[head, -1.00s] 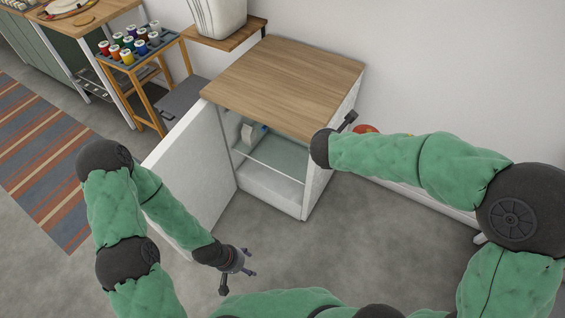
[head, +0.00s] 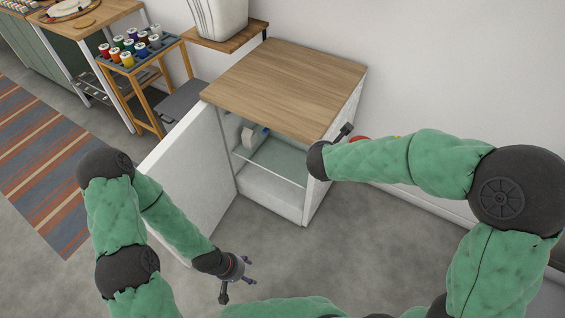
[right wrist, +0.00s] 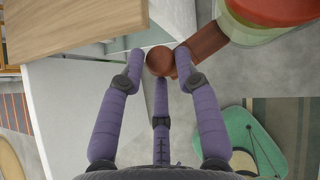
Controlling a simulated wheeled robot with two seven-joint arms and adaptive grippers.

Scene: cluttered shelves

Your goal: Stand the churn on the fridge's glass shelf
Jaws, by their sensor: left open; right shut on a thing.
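The fridge (head: 272,195) stands under a wooden top, its door (head: 190,170) open to the left. Its glass shelf (head: 280,160) shows inside, with a small white and blue item (head: 252,138) at the back left. In the right wrist view, my right gripper (right wrist: 162,62) is shut on a reddish-brown thing with a rounded end (right wrist: 160,61), which I take to be the churn. Its full shape is unclear. My left gripper (head: 242,280) is open and empty, low in front of the door.
The wooden top (head: 290,85) overhangs the shelf opening. A rack of coloured spools (head: 130,48) and a white container (head: 220,15) stand behind left. A red and green object (right wrist: 265,15) is close to the held thing. Floor in front is clear.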

